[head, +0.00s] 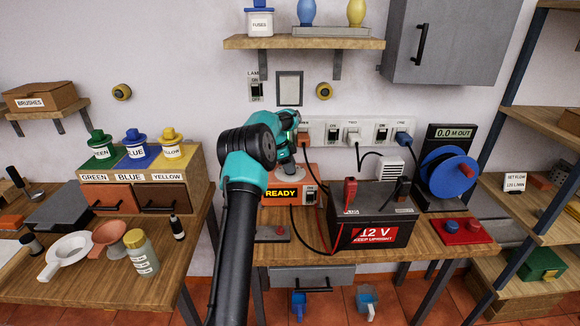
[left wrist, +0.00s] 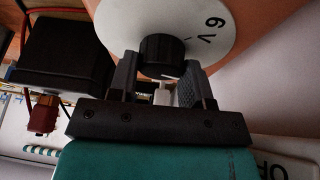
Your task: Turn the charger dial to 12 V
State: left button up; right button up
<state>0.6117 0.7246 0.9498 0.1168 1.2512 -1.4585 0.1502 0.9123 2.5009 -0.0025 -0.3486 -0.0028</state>
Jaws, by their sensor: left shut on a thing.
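The charger (head: 311,184) is an orange box on the workbench with a lit READY display (head: 281,194). Its white dial plate (head: 290,174) is mostly covered by my left gripper (head: 287,158) in the head view. In the left wrist view the dial plate (left wrist: 215,42) carries the mark "6 V", right of the black dial knob (left wrist: 162,50). My left gripper's fingers (left wrist: 160,68) stand on both sides of the knob and are shut on it. The knob's pointer direction is unclear. My right gripper is in neither view.
A black 12 V battery (head: 372,232) with a red and a black clamp stands right of the charger. A socket strip (head: 345,131) is on the wall behind. A blue cable reel (head: 447,175) and red tray (head: 462,231) are farther right.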

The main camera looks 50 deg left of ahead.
pick_arm(q)
jog(key=o, duration=0.9)
jog(key=shift+d, duration=0.1)
jog(key=v, duration=1.7)
jog(key=shift+r, duration=0.2)
jog(key=shift+s, duration=0.1)
